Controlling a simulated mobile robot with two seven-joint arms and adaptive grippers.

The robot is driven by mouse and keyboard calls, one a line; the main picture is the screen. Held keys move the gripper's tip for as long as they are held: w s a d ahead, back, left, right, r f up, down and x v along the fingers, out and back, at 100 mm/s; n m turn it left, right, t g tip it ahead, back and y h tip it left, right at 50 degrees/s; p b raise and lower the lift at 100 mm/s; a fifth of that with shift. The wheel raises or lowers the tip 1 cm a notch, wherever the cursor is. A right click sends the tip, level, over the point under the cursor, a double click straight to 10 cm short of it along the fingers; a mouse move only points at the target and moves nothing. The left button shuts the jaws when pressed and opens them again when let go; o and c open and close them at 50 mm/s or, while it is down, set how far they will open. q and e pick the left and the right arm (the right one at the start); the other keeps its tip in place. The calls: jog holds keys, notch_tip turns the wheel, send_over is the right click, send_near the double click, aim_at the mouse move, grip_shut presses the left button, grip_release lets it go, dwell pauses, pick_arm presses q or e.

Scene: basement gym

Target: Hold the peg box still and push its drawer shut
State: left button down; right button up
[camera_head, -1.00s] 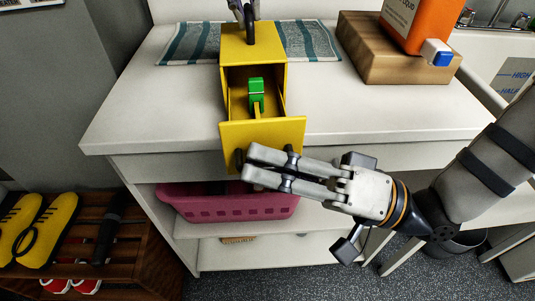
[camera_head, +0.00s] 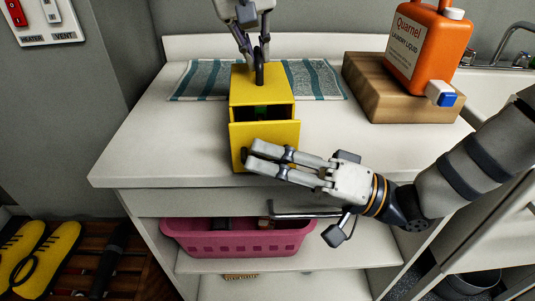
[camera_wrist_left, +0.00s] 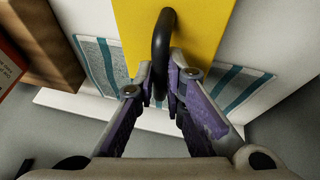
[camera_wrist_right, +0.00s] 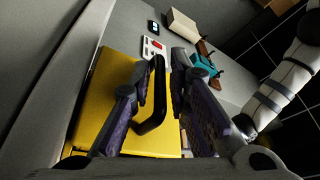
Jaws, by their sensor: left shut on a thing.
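The yellow peg box (camera_head: 262,83) stands on the white counter. My left gripper (camera_head: 259,62) is shut on the black handle (camera_wrist_left: 160,45) on its top. The drawer (camera_head: 285,132) sticks out slightly at the front, with a dark gap above its front panel. A little of a green piece (camera_head: 262,109) shows in that gap; the rest is hidden. My right gripper (camera_head: 250,156) is at the drawer front. In the right wrist view, its open fingers stand on either side of the black drawer handle (camera_wrist_right: 153,122).
A striped towel (camera_head: 318,78) lies behind the box. A wooden block (camera_head: 385,92) with an orange laundry bottle (camera_head: 428,40) on it stands at the right. A pink basket (camera_head: 240,240) is on the shelf below. The counter (camera_head: 150,130) left of the box is clear.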

jog(key=shift+d, duration=0.1)
jog(key=v, duration=1.1)
jog(key=shift+d, duration=0.4)
jog(key=shift+s, duration=0.15)
jog(key=c, duration=0.4)
jog(key=n, duration=0.3)
jog(key=s+n, duration=0.1)
jog(key=n, duration=0.3)
jog(key=shift+s+r+g, duration=0.1)
jog(key=shift+s+g, duration=0.1)
jog(key=shift+g, duration=0.2)
jog(key=s+n+g+h, duration=0.1)
jog(key=s+n, duration=0.1)
jog(key=n, duration=1.1)
jog(key=s+n+g+h, duration=0.1)
jog(key=s+n, duration=0.2)
jog(key=n, duration=1)
jog(key=w+a+r, duration=0.2)
jog(key=w+a, duration=0.3)
jog(key=a, duration=0.4)
jog(key=shift+w+a, duration=0.2)
jog(key=shift+w, duration=0.2)
